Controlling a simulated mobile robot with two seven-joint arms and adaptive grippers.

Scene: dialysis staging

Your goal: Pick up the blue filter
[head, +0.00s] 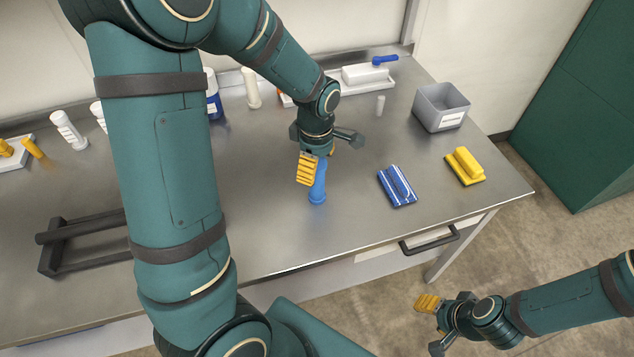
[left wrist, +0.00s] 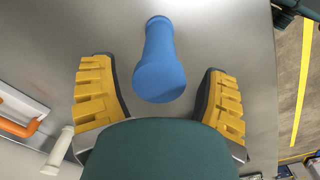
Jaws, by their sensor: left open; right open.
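The blue filter (head: 318,188) stands upright on the steel table, its upper part hidden by my left gripper (head: 326,165). In the left wrist view the blue filter (left wrist: 160,62) lies ahead, centred between the two yellow-padded fingers of my left gripper (left wrist: 162,98). The fingers are open, with a clear gap on each side of the filter. My right gripper (head: 432,322) is open and empty, low at the right, over the floor beyond the table's front edge.
A blue-and-white striped pack (head: 398,186) and a yellow block (head: 464,167) lie right of the filter. A grey bin (head: 440,108) stands behind them. A black rack (head: 82,240) sits at the left. White cylinders stand along the back.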

